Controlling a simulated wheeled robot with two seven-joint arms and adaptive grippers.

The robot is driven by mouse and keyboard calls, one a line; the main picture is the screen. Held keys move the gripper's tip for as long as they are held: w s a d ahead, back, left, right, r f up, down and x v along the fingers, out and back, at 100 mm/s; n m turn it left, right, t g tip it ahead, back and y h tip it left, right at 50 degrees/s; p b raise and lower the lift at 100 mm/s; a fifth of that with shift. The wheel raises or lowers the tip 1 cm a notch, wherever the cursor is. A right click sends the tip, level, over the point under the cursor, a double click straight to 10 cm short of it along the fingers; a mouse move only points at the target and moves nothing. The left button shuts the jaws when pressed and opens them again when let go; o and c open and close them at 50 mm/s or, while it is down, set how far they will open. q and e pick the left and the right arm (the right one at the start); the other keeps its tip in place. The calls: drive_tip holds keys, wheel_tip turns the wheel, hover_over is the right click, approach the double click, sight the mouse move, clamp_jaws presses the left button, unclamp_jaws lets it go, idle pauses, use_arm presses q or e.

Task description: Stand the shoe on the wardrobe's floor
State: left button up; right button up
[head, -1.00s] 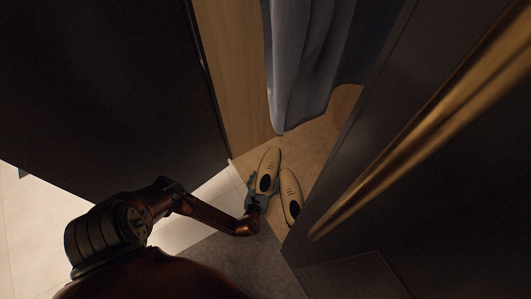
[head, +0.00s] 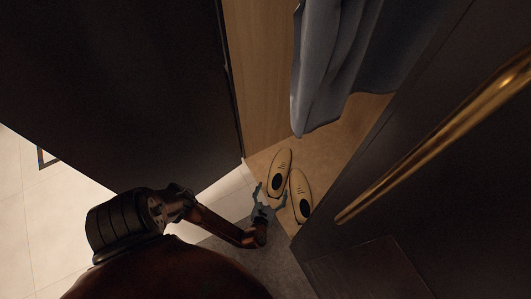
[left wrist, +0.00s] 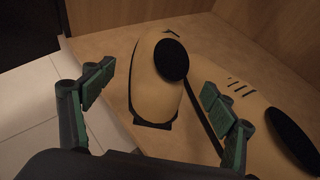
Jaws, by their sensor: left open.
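Two tan shoes with dark openings stand side by side on the wardrobe's floor (head: 262,160). The left shoe (head: 281,163) also shows in the left wrist view (left wrist: 150,95), its heel end between and beyond my fingertips. The right shoe (head: 299,186) lies close beside it and shows at the right of the left wrist view (left wrist: 255,118). My left gripper (head: 269,192) is open and empty at the heel end of the left shoe; its green finger pads (left wrist: 160,105) stand apart from it on both sides. My right gripper is not in view.
Blue-grey clothes (head: 335,70) hang above the shoes. A dark door panel with a brass handle (head: 440,140) stands close on the right, and a dark panel (head: 130,80) on the left. Pale floor tiles (head: 50,220) lie at the lower left.

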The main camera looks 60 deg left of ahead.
use_arm(q)
drive_tip(key=shift+p+v, duration=0.45)
drive_tip(key=shift+v, duration=0.8)
drive_tip(key=shift+s+d+r, duration=0.25)
drive_tip(key=shift+s+d, duration=0.15)
drive_tip(key=shift+s, duration=0.05)
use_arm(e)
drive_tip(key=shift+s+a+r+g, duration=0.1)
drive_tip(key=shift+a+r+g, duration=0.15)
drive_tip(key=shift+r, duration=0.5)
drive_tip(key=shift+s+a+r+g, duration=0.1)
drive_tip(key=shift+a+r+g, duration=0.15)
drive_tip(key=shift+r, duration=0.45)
